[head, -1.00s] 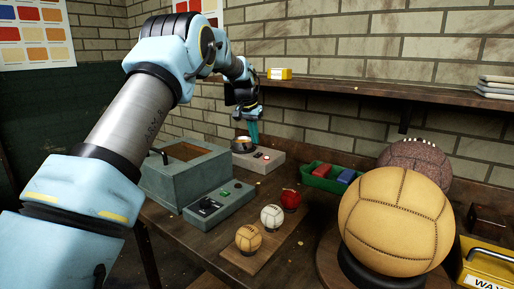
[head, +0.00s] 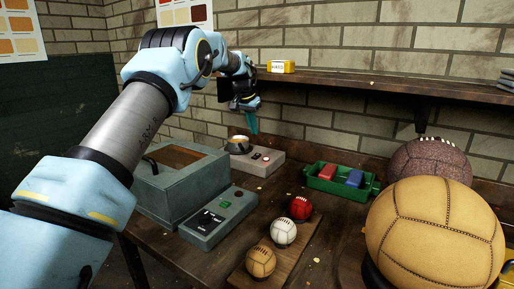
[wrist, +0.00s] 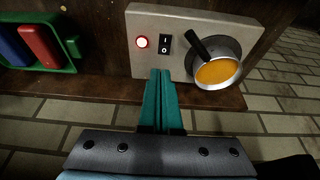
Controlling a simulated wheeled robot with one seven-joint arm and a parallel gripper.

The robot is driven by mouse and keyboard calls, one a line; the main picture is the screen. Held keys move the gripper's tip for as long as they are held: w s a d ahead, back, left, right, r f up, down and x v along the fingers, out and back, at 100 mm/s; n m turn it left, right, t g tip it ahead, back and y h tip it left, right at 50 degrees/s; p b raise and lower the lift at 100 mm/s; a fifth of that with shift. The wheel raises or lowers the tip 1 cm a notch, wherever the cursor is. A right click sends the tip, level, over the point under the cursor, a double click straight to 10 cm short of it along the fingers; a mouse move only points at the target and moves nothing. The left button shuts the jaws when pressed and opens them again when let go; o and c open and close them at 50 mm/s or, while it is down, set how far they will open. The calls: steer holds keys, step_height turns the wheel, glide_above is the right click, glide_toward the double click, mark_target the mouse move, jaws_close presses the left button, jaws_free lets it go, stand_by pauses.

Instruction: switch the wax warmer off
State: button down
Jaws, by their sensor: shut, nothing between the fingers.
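The wax warmer (head: 268,165) is a grey box at the back of the bench, against the brick wall. A round pot (wrist: 219,70) of orange wax with a black handle sits on its top. My gripper (head: 253,131) hangs above and behind the warmer in the head view. In the wrist view its teal fingers (wrist: 161,71) are together and empty, their tips pointing at the panel just short of the switch.
A grey lidded box (head: 161,191) and a control unit (head: 215,221) stand left. A green tray (head: 318,183) with red and blue blocks is right of the warmer. Several balls stand in front and to the right. A shelf (head: 400,86) runs above the bench.

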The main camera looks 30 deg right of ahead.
mark_target(257, 157)
steer(key=p+x, duration=0.3)
steer(key=x, duration=0.6)
steer(key=shift+w+d+f, duration=0.1)
steer(key=shift+d+f, duration=0.05)
steer(key=shift+f, duration=0.35)
steer(key=shift+f, duration=0.25)
steer(key=shift+d, duration=0.15)
steer(key=shift+f, duration=0.1)
steer(key=shift+s+a+b, duration=0.4)
steer(key=shift+a+b, duration=0.3)
steer(key=shift+a, duration=0.15)
